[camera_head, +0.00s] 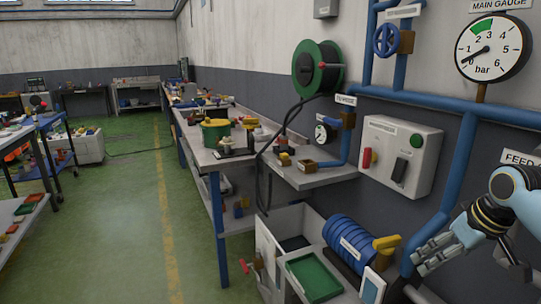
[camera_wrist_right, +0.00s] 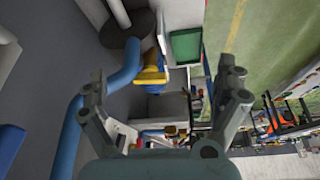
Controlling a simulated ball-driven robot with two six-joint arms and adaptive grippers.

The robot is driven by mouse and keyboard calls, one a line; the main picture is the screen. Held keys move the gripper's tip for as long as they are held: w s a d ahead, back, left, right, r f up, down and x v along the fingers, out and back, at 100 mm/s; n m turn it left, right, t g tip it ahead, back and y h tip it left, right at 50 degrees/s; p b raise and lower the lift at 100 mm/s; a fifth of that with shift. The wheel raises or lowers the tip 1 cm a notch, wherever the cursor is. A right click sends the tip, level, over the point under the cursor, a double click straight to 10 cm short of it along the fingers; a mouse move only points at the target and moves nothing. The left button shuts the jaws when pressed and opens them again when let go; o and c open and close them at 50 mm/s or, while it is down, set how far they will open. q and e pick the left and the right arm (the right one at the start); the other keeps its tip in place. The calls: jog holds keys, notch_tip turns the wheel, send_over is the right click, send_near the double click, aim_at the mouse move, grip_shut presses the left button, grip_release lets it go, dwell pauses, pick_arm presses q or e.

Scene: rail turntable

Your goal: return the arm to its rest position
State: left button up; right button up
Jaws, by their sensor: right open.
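My right gripper (camera_head: 437,258) is at the lower right of the head view, beside the blue pipework on the wall. It is open, with nothing between its fingers. In the right wrist view the two fingers of the gripper (camera_wrist_right: 168,88) stand wide apart, and the floor and wall equipment show beyond them. My right arm (camera_head: 520,195) comes in from the right edge of the head view. My left gripper is not in either view.
Blue pipe (camera_head: 460,165) and a grey switch box (camera_head: 402,155) are on the wall. A green tray (camera_head: 313,278) sits below.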

jog(key=s+a+f, duration=0.2)
jog(key=s+a, duration=0.2)
jog(key=s, duration=0.4)
jog(key=s+a+f, duration=0.1)
jog(key=s+a, duration=0.3)
jog(key=s, duration=0.4)
jog(key=s+a+r+m+h, duration=0.1)
jog(key=s+r, duration=0.1)
jog(key=s, duration=0.5)
jog(key=s+a+r+m+h, duration=0.1)
jog(key=s+r, duration=0.2)
jog(key=s, duration=0.4)
jog(key=s+d+f+g+b, duration=0.15)
jog(key=f+b, duration=0.35)
jog(key=f, duration=1.4)
jog(key=s+d+f+g+b, duration=0.15)
jog(key=f+b, duration=0.25)
jog(key=f, duration=1.5)
pick_arm(q)
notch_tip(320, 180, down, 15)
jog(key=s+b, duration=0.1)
jog(key=b, duration=0.4)
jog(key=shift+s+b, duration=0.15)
jog(key=shift+b, duration=0.25)
pick_arm(e)
jog(key=s+f, duration=1.7)
jog(key=f, duration=0.3)
jog(key=shift+s+d, duration=0.25)
jog(key=shift+s, duration=0.05)
